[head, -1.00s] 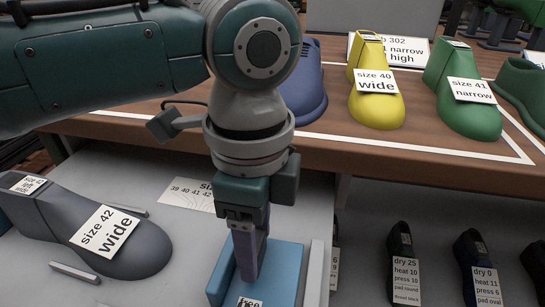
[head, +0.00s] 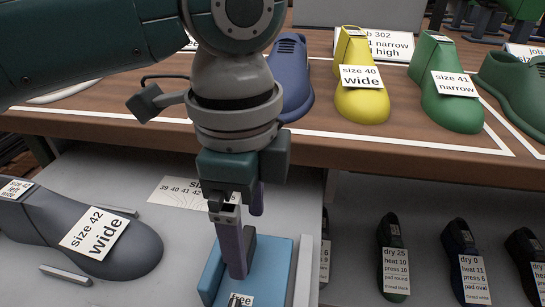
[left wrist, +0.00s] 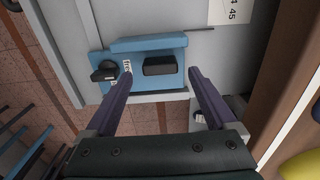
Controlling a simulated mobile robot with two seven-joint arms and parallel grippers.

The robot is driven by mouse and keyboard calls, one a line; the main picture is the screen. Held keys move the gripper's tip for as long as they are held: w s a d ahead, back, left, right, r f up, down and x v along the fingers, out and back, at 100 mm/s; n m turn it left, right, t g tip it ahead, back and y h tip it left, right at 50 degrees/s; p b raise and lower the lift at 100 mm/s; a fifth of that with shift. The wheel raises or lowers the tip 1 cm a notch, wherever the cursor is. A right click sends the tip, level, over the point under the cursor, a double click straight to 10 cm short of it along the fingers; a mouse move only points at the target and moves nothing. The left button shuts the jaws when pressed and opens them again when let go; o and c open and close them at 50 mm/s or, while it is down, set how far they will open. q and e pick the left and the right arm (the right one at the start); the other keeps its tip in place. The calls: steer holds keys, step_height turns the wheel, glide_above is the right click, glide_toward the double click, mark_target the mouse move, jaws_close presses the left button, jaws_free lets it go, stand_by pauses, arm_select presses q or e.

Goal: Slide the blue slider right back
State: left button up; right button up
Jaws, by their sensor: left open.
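The blue slider (head: 268,262) lies on the grey bench below my left arm, with a "free" label at its near end. It also shows in the left wrist view (left wrist: 146,45), with a dark block (left wrist: 160,66) on it and a black knob (left wrist: 104,71) near the label. My left gripper (head: 247,244) is open and points down over the slider. In the left wrist view its purple fingers (left wrist: 161,76) appear on either side of the dark block. I cannot tell whether they touch it. My arm hides part of the slider in the head view. My right gripper is not in view.
A grey shoe last (head: 100,240) labelled size 42 wide lies on the bench at left. A wooden shelf (head: 390,160) behind carries blue, yellow (head: 362,104) and green lasts. Dark lasts (head: 392,250) stand on a lower shelf at right. A size card (head: 180,192) lies behind the slider.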

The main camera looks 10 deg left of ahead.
arm_select(q)
step_height(320, 180, up, 8)
steer(key=p, duration=0.1)
steer(key=shift+f, duration=0.2)
